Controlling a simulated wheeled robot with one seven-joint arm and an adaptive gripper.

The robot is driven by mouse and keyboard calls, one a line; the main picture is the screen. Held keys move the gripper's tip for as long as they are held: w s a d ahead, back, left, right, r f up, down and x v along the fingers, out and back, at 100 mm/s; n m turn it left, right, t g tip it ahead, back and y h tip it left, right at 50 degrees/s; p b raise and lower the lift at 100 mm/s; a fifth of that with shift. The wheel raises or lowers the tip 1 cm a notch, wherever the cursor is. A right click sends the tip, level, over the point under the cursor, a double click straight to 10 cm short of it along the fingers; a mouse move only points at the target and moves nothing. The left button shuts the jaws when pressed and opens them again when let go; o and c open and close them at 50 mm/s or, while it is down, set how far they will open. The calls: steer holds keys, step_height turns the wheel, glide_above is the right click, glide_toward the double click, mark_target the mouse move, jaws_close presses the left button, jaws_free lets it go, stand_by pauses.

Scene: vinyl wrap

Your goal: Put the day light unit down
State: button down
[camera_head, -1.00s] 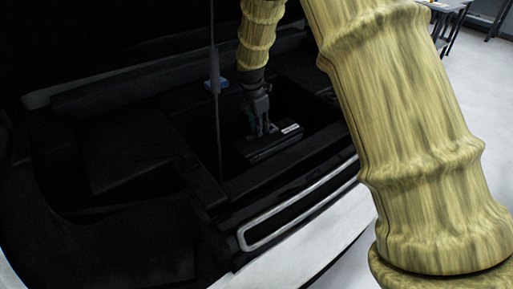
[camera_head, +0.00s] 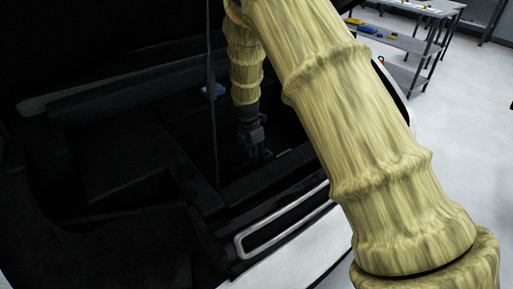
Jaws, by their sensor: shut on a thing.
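The day light unit (camera_head: 284,155) is a dark box with a pale strip along its top. It sits low in the dark recess behind the front edge of an open car compartment. My gripper (camera_head: 264,154) reaches down from above and is shut on the unit. Most of the unit is hidden by the recess edge, my arm and the darkness. I cannot tell whether its underside touches the recess floor.
The car's light-rimmed front opening (camera_head: 282,222) is in front of the recess. A thin upright rod (camera_head: 212,110) stands left of my gripper. A grey shelf table (camera_head: 408,42) stands at the back right.

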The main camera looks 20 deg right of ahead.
steer(key=c, duration=1.4)
jaws_free()
steer(key=shift+f, duration=0.1)
steer(key=shift+c, duration=0.2)
step_height(320, 180, up, 12)
steer(key=a, duration=0.2)
steer(key=shift+s+d+f, duration=0.1)
steer(key=shift+s+d, duration=0.05)
